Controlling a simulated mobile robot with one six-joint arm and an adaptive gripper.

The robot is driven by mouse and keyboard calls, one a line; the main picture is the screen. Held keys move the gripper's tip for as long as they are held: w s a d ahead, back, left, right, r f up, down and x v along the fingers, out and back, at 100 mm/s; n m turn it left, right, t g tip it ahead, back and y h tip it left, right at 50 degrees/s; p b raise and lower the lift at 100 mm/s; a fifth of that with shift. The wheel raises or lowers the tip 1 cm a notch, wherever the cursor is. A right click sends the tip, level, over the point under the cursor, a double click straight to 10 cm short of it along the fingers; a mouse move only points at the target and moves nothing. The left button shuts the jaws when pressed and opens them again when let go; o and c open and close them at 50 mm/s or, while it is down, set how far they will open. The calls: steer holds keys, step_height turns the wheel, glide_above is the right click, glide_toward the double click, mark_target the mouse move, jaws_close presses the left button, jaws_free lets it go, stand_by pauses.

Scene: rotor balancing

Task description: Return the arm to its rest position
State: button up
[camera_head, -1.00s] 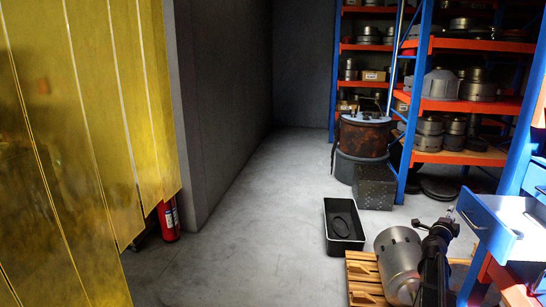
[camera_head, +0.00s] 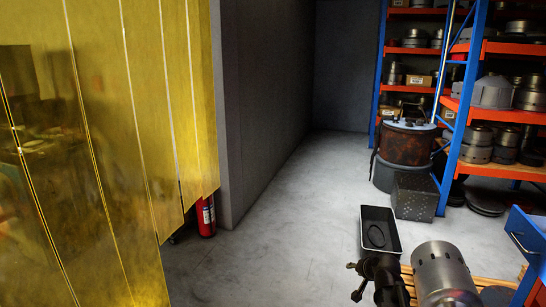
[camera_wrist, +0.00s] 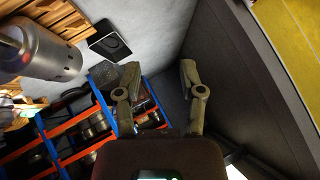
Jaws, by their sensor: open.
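My gripper (camera_head: 354,281) shows at the bottom of the head view, right of centre, at the end of my dark arm. Its fingers point left. In the wrist view the two fingers (camera_wrist: 159,74) are spread apart with nothing between them. The gripper is open and empty. In the head view it is left of a grey metal cylinder with slots (camera_head: 443,268) and in front of a black tray (camera_head: 397,236). The cylinder also shows at the upper left of the wrist view (camera_wrist: 48,52). Most of my arm is out of the frame.
A wooden pallet (camera_head: 488,284) lies at the lower right. A rusty drum (camera_head: 403,146) and a dark perforated box (camera_head: 414,197) stand before blue and orange shelves (camera_head: 452,140). A yellow curtain (camera_head: 110,150) and a red extinguisher (camera_head: 206,218) are left. The middle floor is clear.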

steer(key=s+a+f+n+g+h, duration=0.1)
steer(key=s+a+g, duration=0.3)
steer(key=s, duration=0.5)
steer(key=s+a+f+n+g+h, duration=0.1)
steer(key=s+a+f+n+g, duration=0.2)
steer(key=s, duration=0.6)
steer(key=a+n+g+p, duration=0.1)
steer(key=a+g, duration=0.1)
steer(key=a, duration=0.1)
steer(key=shift+a+f, duration=0.15)
steer(key=shift+f, duration=0.15)
